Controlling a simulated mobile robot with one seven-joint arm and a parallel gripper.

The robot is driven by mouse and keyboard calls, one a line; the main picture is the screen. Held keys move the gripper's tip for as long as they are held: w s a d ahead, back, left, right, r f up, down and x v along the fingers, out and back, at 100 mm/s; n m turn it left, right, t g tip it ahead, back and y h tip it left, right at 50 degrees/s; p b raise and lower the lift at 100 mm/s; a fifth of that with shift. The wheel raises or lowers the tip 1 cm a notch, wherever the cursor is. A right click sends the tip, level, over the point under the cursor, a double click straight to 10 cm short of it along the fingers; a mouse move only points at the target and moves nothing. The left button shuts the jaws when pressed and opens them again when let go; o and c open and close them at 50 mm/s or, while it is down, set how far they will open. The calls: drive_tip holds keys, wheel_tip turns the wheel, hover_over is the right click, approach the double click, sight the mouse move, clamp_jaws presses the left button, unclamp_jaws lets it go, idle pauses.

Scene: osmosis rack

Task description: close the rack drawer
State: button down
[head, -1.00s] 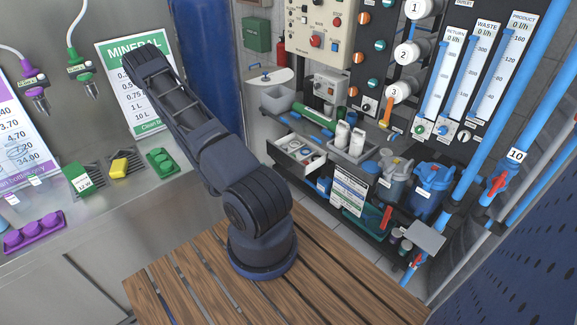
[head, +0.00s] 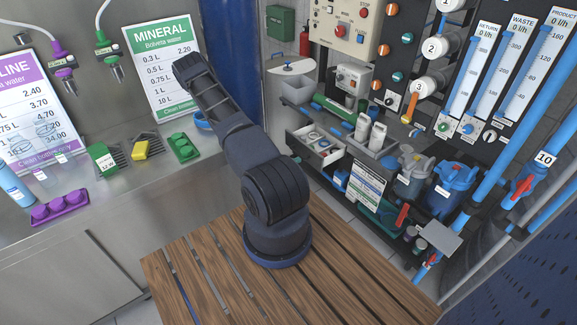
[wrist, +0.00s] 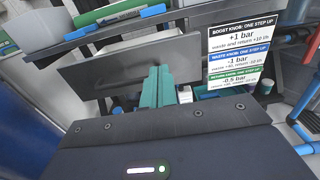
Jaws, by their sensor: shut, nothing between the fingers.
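The rack drawer (head: 329,157) stands pulled out of the dark rack in the head view. Its pale inside shows with several small round items in it. In the wrist view a flat dark panel (wrist: 100,72), which looks like the drawer's front, lies across the upper middle. My gripper (wrist: 158,74) shows there as teal fingers held together, empty, with their tips overlapping the panel. I cannot tell whether they touch it.
A grey bin (head: 368,148) with white bottles stands right of the drawer. A printed sign (head: 367,187) and a blue-lidded canister (head: 457,185) are close by. In the wrist view the pressure sign (wrist: 240,57) hangs to the right. The steel counter (head: 75,235) is at left.

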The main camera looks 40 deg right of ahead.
sight(312, 152)
drive_tip(key=d, duration=0.7)
idle(0.3)
drive_tip(key=d, duration=1.6)
drive_tip(key=shift+d+r, duration=0.15)
drive_tip(key=shift+d, duration=0.1)
drive_tip(key=shift+d+r, duration=0.1)
drive_tip(key=shift+d, duration=0.05)
drive_tip(key=a, duration=1.5)
drive_tip(key=shift+f, duration=0.2)
